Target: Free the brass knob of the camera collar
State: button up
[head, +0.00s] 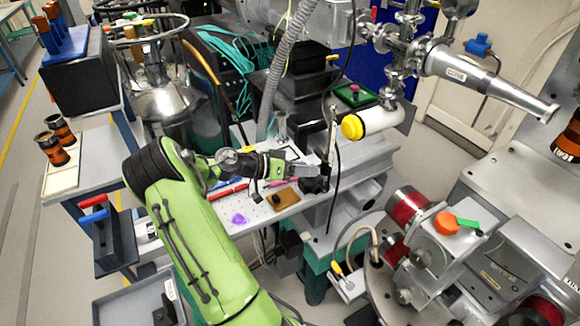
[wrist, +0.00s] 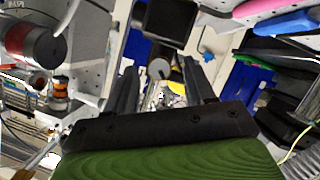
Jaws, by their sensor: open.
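My gripper (head: 312,171) is at the end of my green arm, over the grey bench and beside a thin upright post (head: 332,150). Its two dark fingers stand apart in the wrist view (wrist: 161,75), with nothing held between them. A small black block (head: 314,185) sits at the foot of the post, just below the fingertips; I cannot tell whether it is the camera collar. In the wrist view a dark box (wrist: 170,18) and a small grey round-ended part (wrist: 158,68) lie beyond the fingers. I cannot make out the brass knob for certain.
A yellow-capped white cylinder (head: 352,127) hangs right of the post. A brown plate (head: 285,198) and a purple piece (head: 238,219) lie on the perforated bench top (head: 262,212). A ribbed grey hose (head: 283,75) hangs behind. Red-banded machinery (head: 407,207) stands to the right.

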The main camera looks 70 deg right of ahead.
jog(key=p+v, duration=0.2)
jog(key=v, duration=1.3)
jog(key=shift+p, duration=0.35)
jog(key=shift+w, duration=0.15)
